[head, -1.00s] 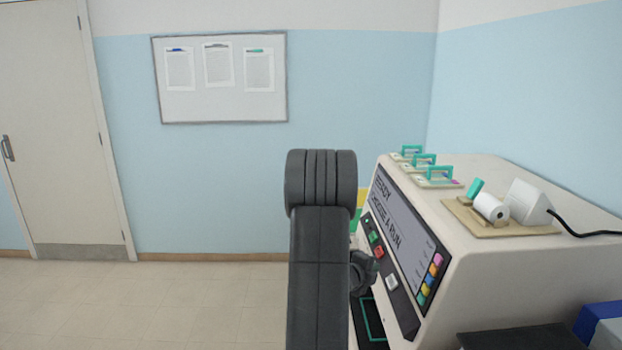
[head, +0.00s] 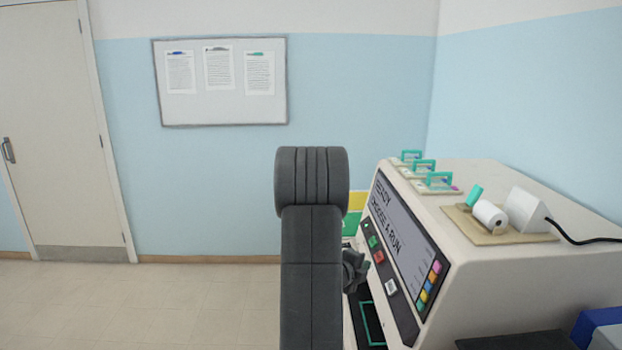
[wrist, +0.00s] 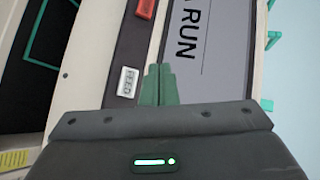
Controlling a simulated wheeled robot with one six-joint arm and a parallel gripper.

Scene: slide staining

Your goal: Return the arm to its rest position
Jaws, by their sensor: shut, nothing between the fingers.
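My arm stands upright in the middle of the head view, its dark links folded in front of the blue wall. My gripper shows in the wrist view (wrist: 158,84), with its two green fingers shut together and nothing between them. It points at the front panel of the staining machine (wrist: 210,60), close to the white button marked FEED (wrist: 128,82). In the head view the gripper is mostly hidden behind my arm, and only a dark wrist part shows beside the machine's panel.
The cream staining machine (head: 520,270) stands close on the right, its screen reading READY, CHOOSE A RUN. Slide holders with teal handles (head: 424,167) and a paper roll (head: 490,216) sit on its top. The floor (head: 200,300) to the left is clear.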

